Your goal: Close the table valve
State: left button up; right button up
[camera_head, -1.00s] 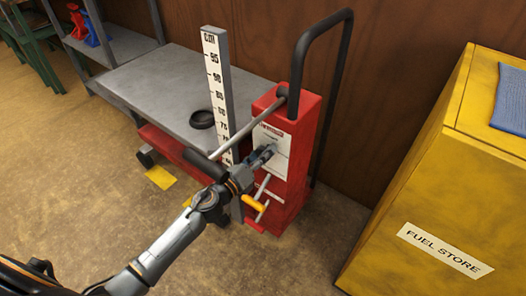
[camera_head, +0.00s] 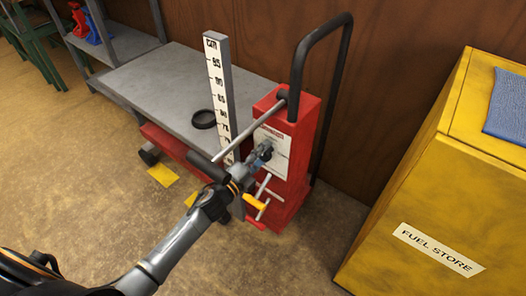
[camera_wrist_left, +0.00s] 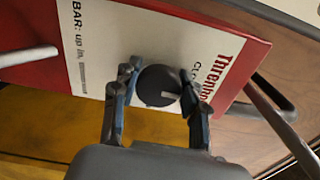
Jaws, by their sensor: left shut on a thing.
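The table valve is a dark round knob with a pale mark (camera_wrist_left: 158,86), on the white label plate (camera_wrist_left: 160,45) of the red lift column. The column (camera_head: 288,190) stands at the end of the grey lift table (camera_head: 165,95). My left gripper (camera_head: 264,152) reaches the plate from the front. In the left wrist view its two fingers (camera_wrist_left: 160,90) are on either side of the knob, shut on it. In the head view the gripper hides the knob. My right gripper is in neither view.
A metal bar with a dark grip (camera_head: 240,135) slants just above my gripper. A T-handle with a yellow end (camera_head: 255,201) is below it. A height scale (camera_head: 220,95) stands to the left, a yellow fuel store cabinet (camera_head: 410,190) to the right.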

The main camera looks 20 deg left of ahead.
pick_arm(q)
jog(key=shift+n, duration=0.4)
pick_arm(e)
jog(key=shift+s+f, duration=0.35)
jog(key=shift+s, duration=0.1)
pick_arm(q)
jog(key=o, duration=1.1)
jog(key=shift+o, duration=0.2)
jog(key=v, duration=1.2)
